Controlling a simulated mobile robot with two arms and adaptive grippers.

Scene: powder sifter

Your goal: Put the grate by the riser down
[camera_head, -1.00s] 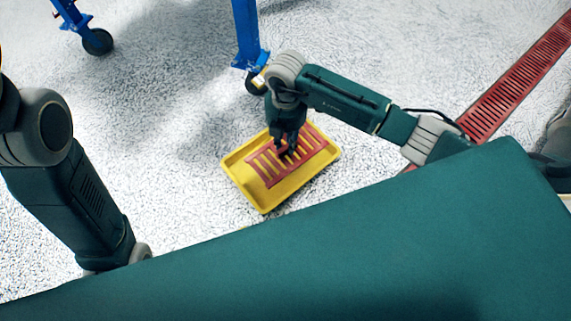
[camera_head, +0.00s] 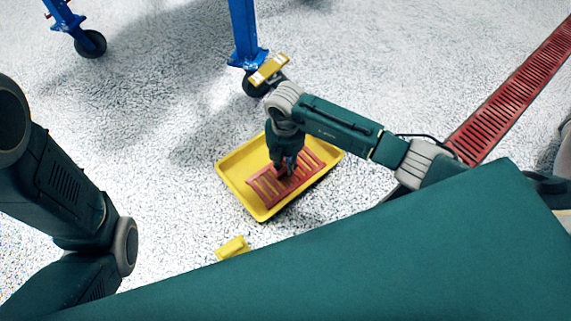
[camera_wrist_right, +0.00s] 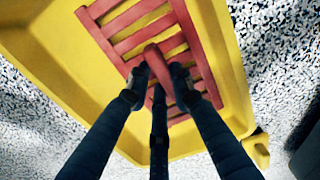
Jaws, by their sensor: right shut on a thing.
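The red slatted grate (camera_head: 262,191) is over the inside of the yellow tray (camera_head: 231,178) on the floor, roughly level. Its raised riser shows in the right wrist view (camera_wrist_right: 163,68). My right gripper (camera_head: 286,170) points down and is shut on the riser; its fingers also show in the right wrist view (camera_wrist_right: 160,90). I cannot tell whether the grate touches the tray bottom. My left arm is at the left of the head view, but its gripper is out of view.
A blue wheeled leg (camera_head: 243,30) stands behind the tray, with a yellow piece (camera_head: 268,70) near it. Another yellow piece (camera_head: 232,248) lies in front of the tray. A red floor grating (camera_head: 505,100) runs at right. Speckled floor left of the tray is clear.

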